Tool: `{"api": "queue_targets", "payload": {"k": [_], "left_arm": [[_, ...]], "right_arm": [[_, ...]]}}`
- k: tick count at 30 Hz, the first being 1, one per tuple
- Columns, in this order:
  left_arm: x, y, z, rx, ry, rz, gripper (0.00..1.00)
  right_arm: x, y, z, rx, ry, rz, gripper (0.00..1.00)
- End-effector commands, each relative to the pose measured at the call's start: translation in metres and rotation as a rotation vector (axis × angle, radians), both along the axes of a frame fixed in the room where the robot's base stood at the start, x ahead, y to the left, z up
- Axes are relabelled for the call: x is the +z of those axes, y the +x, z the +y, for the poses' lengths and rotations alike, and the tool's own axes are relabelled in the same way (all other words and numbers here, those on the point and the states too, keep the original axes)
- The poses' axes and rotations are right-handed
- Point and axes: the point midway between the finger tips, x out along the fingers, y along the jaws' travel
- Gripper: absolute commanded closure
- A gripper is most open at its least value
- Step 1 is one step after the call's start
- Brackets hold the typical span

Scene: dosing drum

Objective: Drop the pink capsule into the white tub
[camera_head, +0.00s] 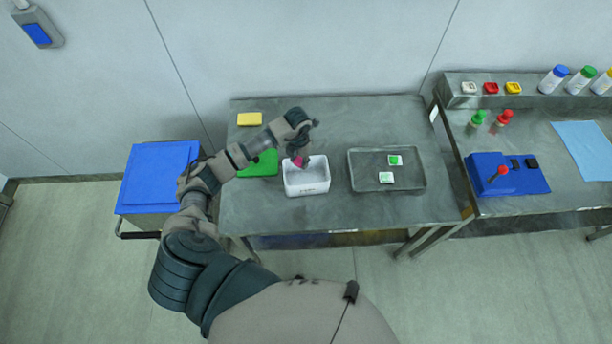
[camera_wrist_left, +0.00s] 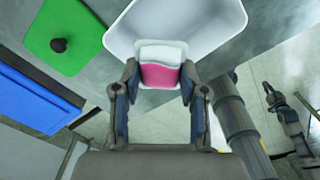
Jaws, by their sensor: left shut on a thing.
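The pink capsule (camera_wrist_left: 160,76) has a pink part and a white part. It also shows as a small pink spot in the head view (camera_head: 298,161). My left gripper (camera_wrist_left: 158,88) is shut on it, with one finger on each side. The white tub (camera_head: 307,188) stands on the grey table, and its inside shows in the left wrist view (camera_wrist_left: 210,25). My left gripper holds the capsule over the back left part of the tub in the head view. I cannot tell its exact height above the tub.
A green board (camera_head: 262,168) lies left of the tub, behind my arm. A grey tray (camera_head: 415,183) with two small green-and-white items is to its right. A yellow block (camera_head: 249,119) lies at the back left. A blue-topped cart (camera_head: 157,168) stands left of the table (camera_head: 345,215).

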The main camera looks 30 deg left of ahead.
Motion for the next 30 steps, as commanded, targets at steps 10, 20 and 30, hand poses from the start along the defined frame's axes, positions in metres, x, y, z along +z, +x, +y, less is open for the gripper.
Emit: {"api": "queue_targets", "payload": {"k": [10, 20, 30], "left_arm": [[-0.040, 0.000, -0.002, -0.002, -0.001, 0.001, 0.78], [-0.058, 0.000, -0.001, -0.004, -0.001, -0.001, 0.78], [-0.057, 0.000, -0.001, -0.004, -0.001, -0.001, 0.28]], "right_arm": [[-0.029, -0.003, 0.009, -0.004, 0.011, 0.005, 1.00], [-0.042, -0.003, 0.009, -0.003, 0.010, 0.005, 1.00], [-0.041, -0.003, 0.005, -0.002, 0.005, 0.004, 1.00]]}}
